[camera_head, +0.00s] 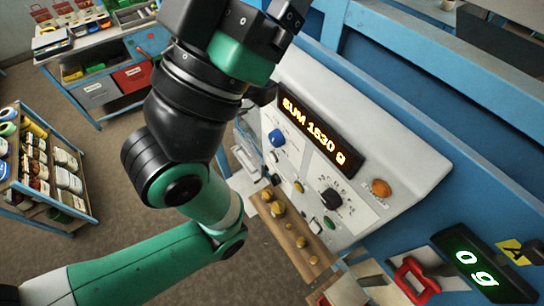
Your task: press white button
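The white control panel (355,215) stands right of centre, with an amber display (320,135) reading "SUM 1530 g". On it I see a blue knob (277,137), a black dial (331,198), an orange button (381,188), a small yellow button (299,187) and a green button (330,222). I cannot clearly pick out a white button; part of the panel's left side is hidden behind my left arm. My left arm, green and black, rises from the lower left across the panel's left edge. Its fingertips cannot be made out. My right gripper is not in view.
A wooden strip (298,240) with several brass weights lies below the panel. A green display (478,268) reading "0 g" and a red bracket (415,280) are at lower right. A blue workbench (150,42) and a shelf cart (40,170) stand left, with open floor between.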

